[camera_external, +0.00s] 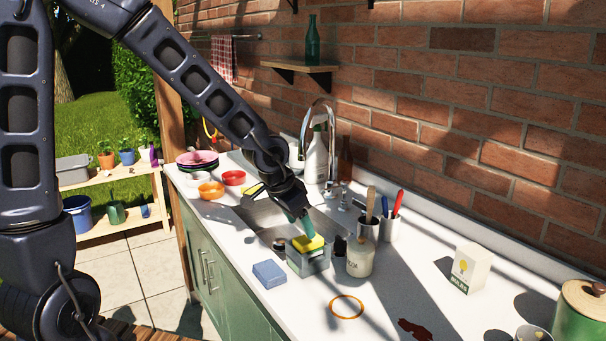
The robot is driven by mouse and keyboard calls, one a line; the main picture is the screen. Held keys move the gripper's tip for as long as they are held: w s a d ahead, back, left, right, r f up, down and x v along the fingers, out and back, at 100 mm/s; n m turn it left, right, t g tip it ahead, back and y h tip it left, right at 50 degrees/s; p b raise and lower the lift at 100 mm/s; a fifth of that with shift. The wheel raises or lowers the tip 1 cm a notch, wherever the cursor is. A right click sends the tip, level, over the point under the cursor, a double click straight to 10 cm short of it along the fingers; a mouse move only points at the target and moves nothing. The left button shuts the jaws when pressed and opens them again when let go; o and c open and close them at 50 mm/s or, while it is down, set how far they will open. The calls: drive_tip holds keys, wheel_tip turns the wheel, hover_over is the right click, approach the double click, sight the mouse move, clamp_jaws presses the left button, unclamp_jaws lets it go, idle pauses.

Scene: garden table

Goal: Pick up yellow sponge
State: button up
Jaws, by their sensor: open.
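The yellow sponge (308,243) sits at the top of a small grey caddy (319,264) on the white counter, in front of the sink. My gripper (303,232) reaches down to it from the upper left, with its teal fingertips right at the sponge. The gripper is open. The fingertips overlap the sponge in this view, and I cannot tell whether they touch it or are on both sides of it.
A blue sponge (269,274) lies left of the caddy. A soda jar (360,257) and dark bottles stand close on its right. The tall faucet (331,130) and utensil cups (368,228) are behind.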

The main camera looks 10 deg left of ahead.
sight(306, 239)
drive_tip(key=shift+x, duration=3.25)
drive_tip(key=shift+w+a, duration=0.1)
drive_tip(key=shift+a, duration=0.05)
drive_tip(key=shift+c, duration=0.5)
drive_tip(key=c, duration=0.9)
